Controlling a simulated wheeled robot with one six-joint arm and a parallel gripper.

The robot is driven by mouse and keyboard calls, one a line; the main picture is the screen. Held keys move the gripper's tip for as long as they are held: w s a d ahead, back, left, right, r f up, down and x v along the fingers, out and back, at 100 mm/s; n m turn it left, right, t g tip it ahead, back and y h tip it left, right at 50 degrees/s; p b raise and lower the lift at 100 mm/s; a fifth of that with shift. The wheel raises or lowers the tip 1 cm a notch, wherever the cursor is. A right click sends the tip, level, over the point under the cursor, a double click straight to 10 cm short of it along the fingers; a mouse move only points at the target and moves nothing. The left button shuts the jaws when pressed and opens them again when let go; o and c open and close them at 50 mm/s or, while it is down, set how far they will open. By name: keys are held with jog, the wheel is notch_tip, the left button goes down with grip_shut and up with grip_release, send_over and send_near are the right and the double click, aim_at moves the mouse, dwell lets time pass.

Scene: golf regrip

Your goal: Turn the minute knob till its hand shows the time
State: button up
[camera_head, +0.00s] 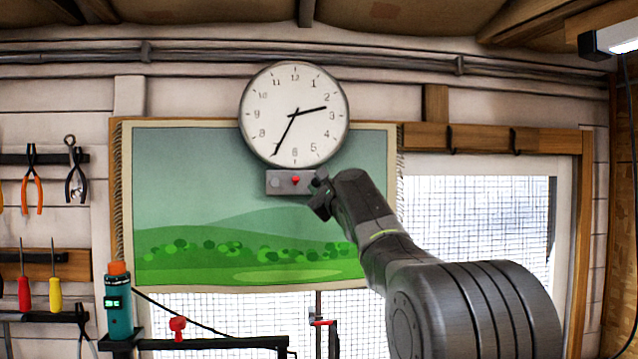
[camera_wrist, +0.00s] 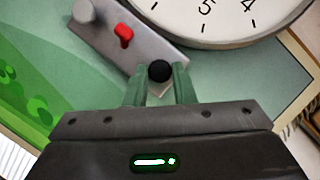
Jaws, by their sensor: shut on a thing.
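The round white clock (camera_head: 318,138) hangs on the wall. Its longer hand (camera_head: 283,137) points at about 7, and its shorter hand (camera_head: 315,109) points between 2 and 3. Below it is a grey control panel (camera_head: 306,190) with a pale grey knob (camera_wrist: 83,11) at its left, a red lever (camera_wrist: 124,36) in the middle and a black knob (camera_wrist: 159,71) at its right end. My gripper (camera_head: 319,190) is at the panel's right end. In the wrist view its green fingers are shut on the black knob. The clock's lower edge also shows there (camera_wrist: 215,42).
A landscape cloth (camera_head: 200,200) hangs behind the panel. Pliers and screwdrivers hang at the far left. A window (camera_head: 480,230) is at the right.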

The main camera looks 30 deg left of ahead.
jog(key=n+g+p, duration=0.1)
jog(key=n, duration=0.2)
jog(key=n+g+p, duration=0.1)
jog(key=n, duration=0.2)
jog(key=shift+r, duration=0.2)
jog(key=shift+h, duration=0.3)
jog(key=o, duration=1)
jog(key=shift+d, duration=0.1)
jog(key=shift+s+d+f, duration=0.2)
jog(key=shift+d, duration=0.3)
jog(key=b+v, duration=0.5)
jog(key=v, duration=0.7)
jog(key=shift+s+d+r, duration=0.1)
jog(key=shift+d, duration=0.25)
